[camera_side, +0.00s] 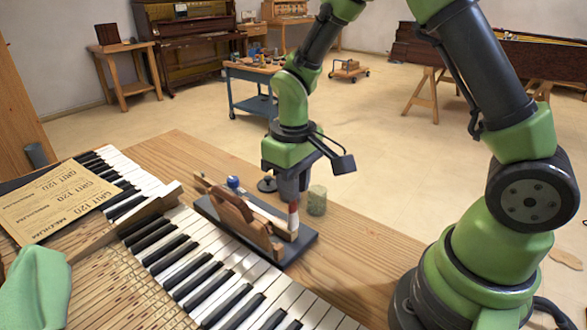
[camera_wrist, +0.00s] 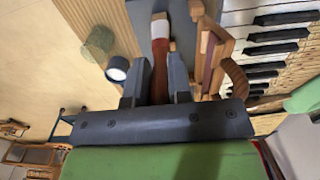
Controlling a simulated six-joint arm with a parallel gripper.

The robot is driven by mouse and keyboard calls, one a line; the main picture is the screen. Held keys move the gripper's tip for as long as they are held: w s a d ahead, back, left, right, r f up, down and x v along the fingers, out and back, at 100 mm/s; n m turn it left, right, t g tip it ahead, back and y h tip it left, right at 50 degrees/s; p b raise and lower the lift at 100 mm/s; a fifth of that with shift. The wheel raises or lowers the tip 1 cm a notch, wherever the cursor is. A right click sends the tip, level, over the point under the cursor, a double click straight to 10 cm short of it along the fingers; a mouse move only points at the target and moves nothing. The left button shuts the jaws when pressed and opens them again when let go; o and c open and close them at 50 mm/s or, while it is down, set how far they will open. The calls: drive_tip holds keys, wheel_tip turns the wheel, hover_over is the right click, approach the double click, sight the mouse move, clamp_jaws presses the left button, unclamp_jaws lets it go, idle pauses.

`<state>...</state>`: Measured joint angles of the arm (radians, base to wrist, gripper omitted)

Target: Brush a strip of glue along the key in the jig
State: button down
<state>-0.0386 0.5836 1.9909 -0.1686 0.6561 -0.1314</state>
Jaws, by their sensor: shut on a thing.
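My gripper (camera_side: 292,195) is shut on the handle of a glue brush (camera_side: 293,219), which points bristles down. The brush shows a red-brown handle and a white band in the wrist view (camera_wrist: 160,58). Its lower end is over the near right end of the jig, by the pale key (camera_side: 270,218); I cannot tell whether the bristles touch it. The jig has a dark base plate (camera_side: 306,241) and a brown wooden frame (camera_side: 238,215), also in the wrist view (camera_wrist: 213,62). The gripper and frame hide part of the key. No glue strip can be made out.
A greenish glass jar (camera_side: 317,201) stands just right of the jig. A dark round item (camera_side: 267,184) and a blue knob (camera_side: 233,182) are behind it. The piano keyboard (camera_side: 205,255), sandpaper sheets (camera_side: 58,199) and a green cloth (camera_side: 37,290) lie to the left.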

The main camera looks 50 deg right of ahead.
drive_tip(key=shift+w+f, duration=0.6)
drive_tip(key=shift+w, duration=2.6)
drive_tip(key=shift+s, duration=3.3)
drive_tip(key=shift+r, duration=4.1)
